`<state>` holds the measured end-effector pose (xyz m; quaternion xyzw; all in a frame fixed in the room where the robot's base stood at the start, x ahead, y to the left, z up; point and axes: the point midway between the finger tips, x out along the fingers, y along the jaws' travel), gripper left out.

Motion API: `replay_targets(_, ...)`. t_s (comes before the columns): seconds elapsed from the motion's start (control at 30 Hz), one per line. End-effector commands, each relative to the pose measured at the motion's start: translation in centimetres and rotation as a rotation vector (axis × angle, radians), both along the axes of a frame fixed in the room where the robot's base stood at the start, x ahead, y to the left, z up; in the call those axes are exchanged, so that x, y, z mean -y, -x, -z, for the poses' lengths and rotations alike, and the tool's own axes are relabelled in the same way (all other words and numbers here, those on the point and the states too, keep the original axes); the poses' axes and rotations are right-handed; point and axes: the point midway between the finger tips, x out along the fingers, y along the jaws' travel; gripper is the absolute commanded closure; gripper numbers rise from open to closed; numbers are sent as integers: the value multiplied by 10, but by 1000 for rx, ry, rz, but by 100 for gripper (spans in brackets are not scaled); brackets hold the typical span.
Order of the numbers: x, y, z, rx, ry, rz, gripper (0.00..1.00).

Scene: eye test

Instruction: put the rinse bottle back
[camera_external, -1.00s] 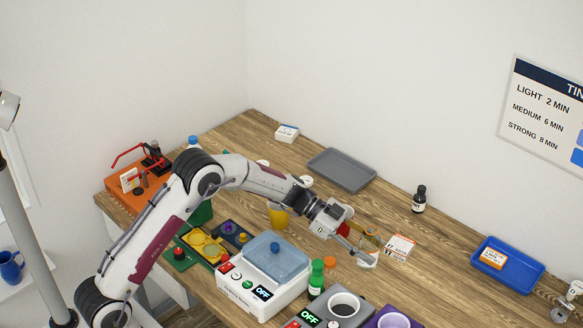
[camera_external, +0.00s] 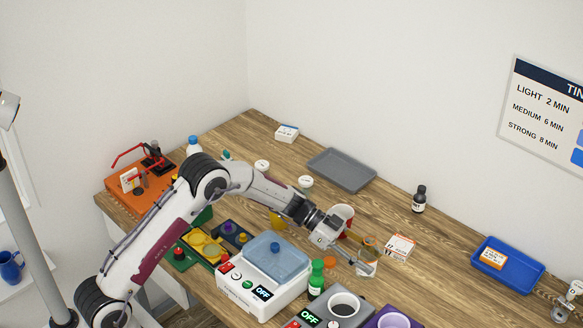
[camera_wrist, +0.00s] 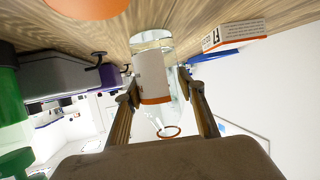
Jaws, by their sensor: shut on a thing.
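A clear bottle (camera_external: 369,251) with a white label and an orange band stands roughly upright at the middle right of the bench in the external view. In the wrist view the bottle (camera_wrist: 152,73) lies between my two fingers, its base toward the wood and its orange-ringed open mouth toward the palm. My gripper (camera_external: 364,263) is shut on it; it also shows in the wrist view (camera_wrist: 160,92). The label writing is not readable, so I cannot tell whether this is the rinse bottle. I cannot tell whether its base touches the bench.
An orange cap (camera_external: 330,262) and a green-capped bottle (camera_external: 316,281) lie left of the held bottle. A white box (camera_external: 399,246) is close on its right. A dark bottle (camera_external: 419,199), grey tray (camera_external: 342,170) and blue tray (camera_external: 523,279) stand farther off. Bare wood lies between them.

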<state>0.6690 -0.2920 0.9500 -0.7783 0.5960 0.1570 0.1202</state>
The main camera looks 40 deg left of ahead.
Motion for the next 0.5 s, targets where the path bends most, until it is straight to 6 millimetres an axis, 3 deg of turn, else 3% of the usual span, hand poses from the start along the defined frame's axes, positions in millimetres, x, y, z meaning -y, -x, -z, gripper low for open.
replay_targets(0.07,0,0,1,0,0,0,86)
replay_targets(0.1,0,0,2,0,0,0,56)
replay_targets(0.17,0,0,2,0,0,0,45)
replay_targets(0.5,0,0,1,0,0,0,45)
